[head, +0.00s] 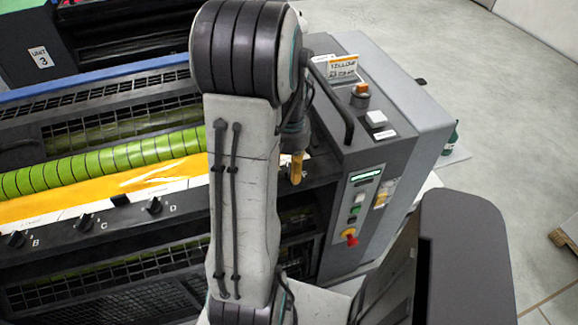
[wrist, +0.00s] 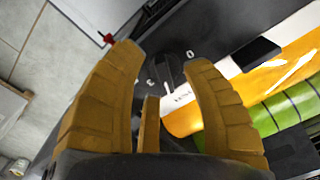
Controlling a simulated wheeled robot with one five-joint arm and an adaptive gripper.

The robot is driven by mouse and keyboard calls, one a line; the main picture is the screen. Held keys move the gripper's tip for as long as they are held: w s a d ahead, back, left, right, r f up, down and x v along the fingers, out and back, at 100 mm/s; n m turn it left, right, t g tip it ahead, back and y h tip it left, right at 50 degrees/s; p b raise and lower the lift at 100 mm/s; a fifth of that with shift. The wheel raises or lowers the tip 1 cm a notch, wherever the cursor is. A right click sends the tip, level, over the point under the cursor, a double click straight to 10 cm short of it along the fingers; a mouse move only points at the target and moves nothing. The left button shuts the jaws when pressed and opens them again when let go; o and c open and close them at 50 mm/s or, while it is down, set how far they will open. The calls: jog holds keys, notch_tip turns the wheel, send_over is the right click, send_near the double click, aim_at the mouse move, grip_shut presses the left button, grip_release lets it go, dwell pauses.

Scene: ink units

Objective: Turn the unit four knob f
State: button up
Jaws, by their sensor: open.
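The yellow ink unit has a dark front rail (head: 110,228) with black knobs marked B (head: 16,239), C (head: 82,224) and D (head: 154,206) in the head view. My arm hides the rail farther right, so I cannot see knob f there. My gripper (head: 297,168) is partly in view at the rail's right end. In the wrist view my gripper (wrist: 166,58) is open, with a dark knob (wrist: 172,73) between and beyond its ochre fingers. This knob's letter is unclear, and I cannot tell whether the fingers touch it.
A green roller (head: 110,162) and yellow ink strip lie behind the rail. Floor (head: 500,130) is open at right.

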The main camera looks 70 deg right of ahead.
jog(key=shift+f, duration=0.15)
jog(key=shift+c, duration=0.2)
grip_shut()
dwell(0.3)
